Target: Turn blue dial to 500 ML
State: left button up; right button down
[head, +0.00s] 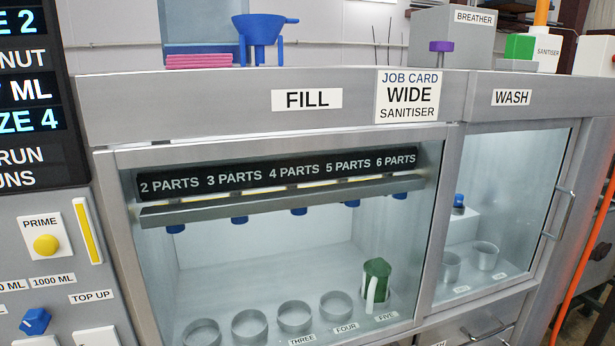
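The blue dial (35,321) is at the lower left of the head view, on the grey control panel. Above it are a label cut by the left edge, of which only "0 ML" (8,284) shows, and a "1000 ML" label (53,280). I cannot tell which label the dial points at. Neither of my grippers shows in this view.
Near the dial are a yellow PRIME button (46,244), a vertical yellow strip (88,230) and a TOP UP label (92,296). A dark display (38,100) is above. Right of the panel, the FILL cabinet holds a green jug (376,280) and several round holders.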

aim_at(35, 322)
jog(key=k+j+u, duration=0.1)
jog(key=u, duration=1.5)
